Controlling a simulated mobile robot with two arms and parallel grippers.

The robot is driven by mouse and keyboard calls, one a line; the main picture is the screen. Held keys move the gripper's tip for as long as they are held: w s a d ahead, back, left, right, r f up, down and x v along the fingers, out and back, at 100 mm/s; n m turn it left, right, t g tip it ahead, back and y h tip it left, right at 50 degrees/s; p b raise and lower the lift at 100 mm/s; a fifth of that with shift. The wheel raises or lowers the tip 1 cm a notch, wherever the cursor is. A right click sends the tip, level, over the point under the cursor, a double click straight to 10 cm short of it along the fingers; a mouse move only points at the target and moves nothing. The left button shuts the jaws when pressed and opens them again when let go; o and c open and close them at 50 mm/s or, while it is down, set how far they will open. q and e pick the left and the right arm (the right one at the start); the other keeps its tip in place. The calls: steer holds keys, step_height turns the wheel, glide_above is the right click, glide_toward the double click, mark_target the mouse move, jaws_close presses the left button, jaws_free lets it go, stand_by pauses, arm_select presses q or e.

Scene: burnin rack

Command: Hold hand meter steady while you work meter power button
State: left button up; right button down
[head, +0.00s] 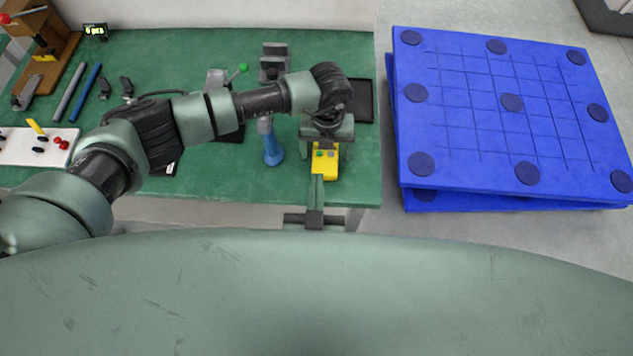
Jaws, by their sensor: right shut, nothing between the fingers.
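The yellow hand meter (325,172) lies near the front right edge of the green bench. Small green and grey controls show on its face; which is the power button I cannot tell. My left gripper (327,138) reaches down over the meter's far end and hides that part. Its fingertips are hidden, so I cannot see whether they grip the meter. My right gripper (317,178) comes up from the front edge, shut and empty, with its tip at the meter's near end. Whether the tip touches the meter is unclear.
A white panel (30,148) with coloured plugs is at far left.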

mark_target(326, 152)
arm_select(q)
step_height(326, 152, up, 12)
stand_by(0.6)
